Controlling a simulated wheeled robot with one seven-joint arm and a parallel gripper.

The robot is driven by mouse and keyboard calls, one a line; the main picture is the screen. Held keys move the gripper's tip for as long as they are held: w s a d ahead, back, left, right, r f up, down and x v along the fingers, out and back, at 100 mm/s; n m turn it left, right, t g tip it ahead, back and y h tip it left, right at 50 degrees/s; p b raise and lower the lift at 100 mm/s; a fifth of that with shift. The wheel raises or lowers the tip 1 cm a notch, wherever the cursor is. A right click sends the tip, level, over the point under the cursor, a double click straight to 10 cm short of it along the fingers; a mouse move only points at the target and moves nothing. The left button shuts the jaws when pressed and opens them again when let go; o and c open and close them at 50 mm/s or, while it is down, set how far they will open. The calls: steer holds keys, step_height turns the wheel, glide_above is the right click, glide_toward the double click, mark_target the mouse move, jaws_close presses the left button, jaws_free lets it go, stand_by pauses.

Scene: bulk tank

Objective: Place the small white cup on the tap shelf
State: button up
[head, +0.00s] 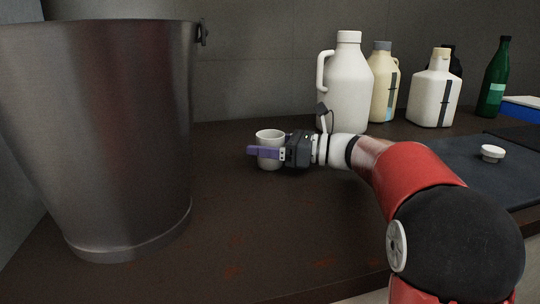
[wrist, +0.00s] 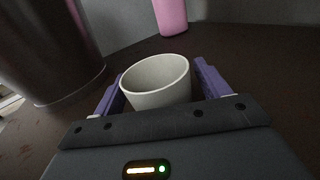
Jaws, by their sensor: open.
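The small white cup (head: 270,136) stands upright on the dark counter in the head view, right of the large metal bucket. My gripper (head: 265,152) is at the cup, with a purple finger across its near side. In the wrist view, the empty-looking cup (wrist: 157,82) sits between the two purple fingers of my gripper (wrist: 155,84). The fingers are open, one on each side of the cup. I cannot tell whether either finger touches it. I cannot make out a tap shelf in either view.
The metal bucket (head: 105,130) fills the left. A white jug (head: 346,90), a cream bottle (head: 382,85), a white bottle (head: 434,95) and a green bottle (head: 494,85) stand behind. A white cap (head: 492,153) lies on a dark mat (head: 455,165). A pink object (wrist: 171,15) stands beyond the cup.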

steer(key=shift+w+a, duration=0.15)
steer(key=shift+a, duration=0.35)
steer(key=c, duration=1.1)
steer(key=shift+c, duration=0.2)
steer(key=shift+r, duration=0.15)
